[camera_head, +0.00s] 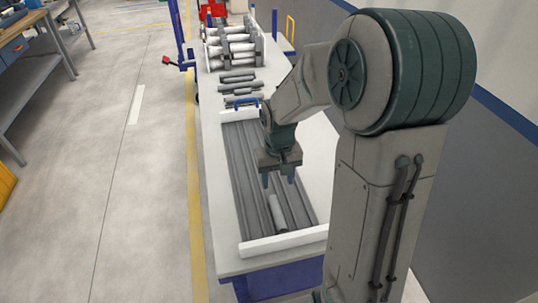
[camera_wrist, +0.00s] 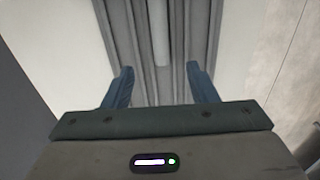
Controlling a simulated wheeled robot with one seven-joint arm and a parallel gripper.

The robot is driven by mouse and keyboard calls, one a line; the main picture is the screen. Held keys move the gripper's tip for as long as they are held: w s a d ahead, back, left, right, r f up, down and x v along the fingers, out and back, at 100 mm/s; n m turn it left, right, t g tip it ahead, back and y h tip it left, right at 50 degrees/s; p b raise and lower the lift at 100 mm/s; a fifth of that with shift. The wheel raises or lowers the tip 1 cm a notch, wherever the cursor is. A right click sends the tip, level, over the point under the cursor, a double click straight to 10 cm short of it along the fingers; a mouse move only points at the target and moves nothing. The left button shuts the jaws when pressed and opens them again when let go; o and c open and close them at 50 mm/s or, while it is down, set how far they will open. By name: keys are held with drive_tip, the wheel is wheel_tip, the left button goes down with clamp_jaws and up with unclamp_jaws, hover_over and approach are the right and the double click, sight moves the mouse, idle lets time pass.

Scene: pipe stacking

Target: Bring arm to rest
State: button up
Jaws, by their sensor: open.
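My gripper (camera_head: 279,180) hangs at the end of my arm over the grooved grey tray (camera_head: 246,178) on the white table. In the wrist view my gripper (camera_wrist: 160,88) has its two blue fingers spread apart with nothing between them. A grey pipe (camera_head: 277,212) lies lengthwise in a groove of the tray, below and close to the fingers. It also shows in the wrist view (camera_wrist: 160,35), beyond the fingertips. I cannot tell the exact height of the fingers above the tray.
A workbench (camera_head: 35,65) is at far left. The floor between is clear.

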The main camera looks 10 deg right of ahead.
drive_tip(key=s+r+t+p, duration=0.2)
drive_tip(key=s+r+p, duration=0.1)
drive_tip(key=s+r, duration=1.1)
drive_tip(key=shift+s+t, duration=0.3)
drive_tip(key=shift+t, duration=0.1)
